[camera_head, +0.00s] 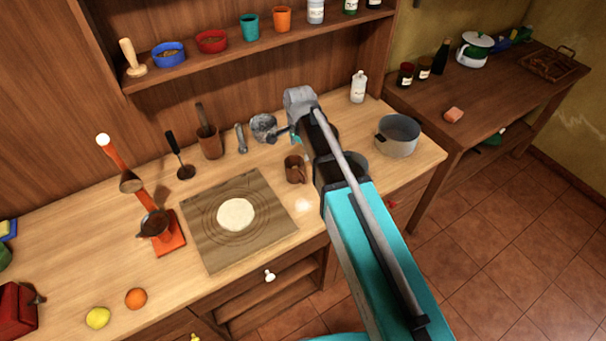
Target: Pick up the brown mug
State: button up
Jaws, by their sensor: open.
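The brown mug (294,171) stands upright on the wooden counter, between the board with dough and my arm. My gripper (275,137) is small and partly hidden by my arm in the head view. It shows behind the mug and to its upper left, apart from it, near a grey metal pot. Its jaws are open, and I see nothing held in them.
The grey metal pot (262,125) is close beside my gripper. A wooden board (215,251) with dough (236,215) lies left of the mug. A saucepan (398,136) and a white bottle (358,87) stand to the right. A shelf (245,48) overhangs the back.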

aim_at(301, 172)
jog(key=shift+d+f, duration=0.2)
notch_tip(301, 172, down, 8)
jog(key=b, duration=0.8)
jog(key=shift+w+f+b, duration=0.1)
jog(key=shift+f+b, duration=0.05)
jog(key=shift+b, duration=0.2)
dwell(0.4)
jog(key=shift+f+b, duration=2.6)
grip_shut()
jog(key=shift+w+r, duration=0.1)
jog(key=shift+r, duration=0.15)
